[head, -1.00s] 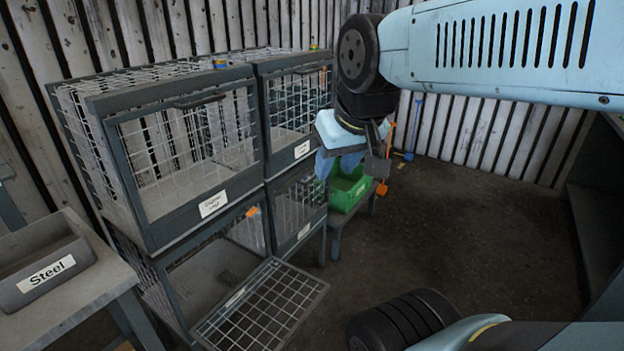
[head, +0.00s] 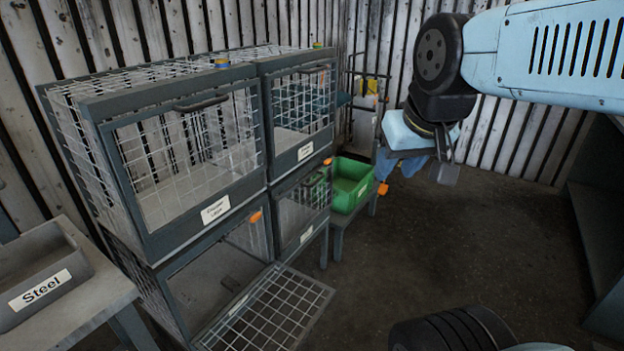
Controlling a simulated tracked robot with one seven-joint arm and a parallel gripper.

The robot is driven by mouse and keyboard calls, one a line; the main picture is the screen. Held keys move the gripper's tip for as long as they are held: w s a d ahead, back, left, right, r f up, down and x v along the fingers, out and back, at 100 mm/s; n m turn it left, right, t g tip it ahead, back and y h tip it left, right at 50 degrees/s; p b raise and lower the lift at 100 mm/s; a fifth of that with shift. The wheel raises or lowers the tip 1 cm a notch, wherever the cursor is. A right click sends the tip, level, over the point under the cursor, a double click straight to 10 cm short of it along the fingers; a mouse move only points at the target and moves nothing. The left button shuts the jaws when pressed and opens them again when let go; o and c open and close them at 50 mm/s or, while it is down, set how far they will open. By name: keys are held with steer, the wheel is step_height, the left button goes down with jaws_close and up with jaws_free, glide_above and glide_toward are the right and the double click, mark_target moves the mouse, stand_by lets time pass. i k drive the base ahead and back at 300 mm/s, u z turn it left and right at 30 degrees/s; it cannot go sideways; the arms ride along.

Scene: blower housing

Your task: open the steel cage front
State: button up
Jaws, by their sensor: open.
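A stack of dark-framed wire cages stands at left, two above and two below. The lower left cage (head: 190,275) has its mesh front (head: 275,312) dropped open, lying out flat toward the floor. The upper left front (head: 190,165), the upper right front (head: 300,105) and the lower right front (head: 300,212) are shut. The cage labels are too small to read surely, so I cannot tell which cage is steel. My gripper (head: 416,165) is open, right of the cages and apart from them, pointing down with nothing visibly held.
A grey bin labelled Steel (head: 38,275) sits on a bench (head: 95,290) at left. A green bin (head: 350,185) stands on a low stand beside the cages. Orange latches (head: 255,217) show on the frames. The dark floor (head: 480,240) at right is clear.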

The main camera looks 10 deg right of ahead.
mark_target(282, 251)
steer(key=z, duration=0.05)
steer(key=i, duration=1)
steer(key=u, duration=0.05)
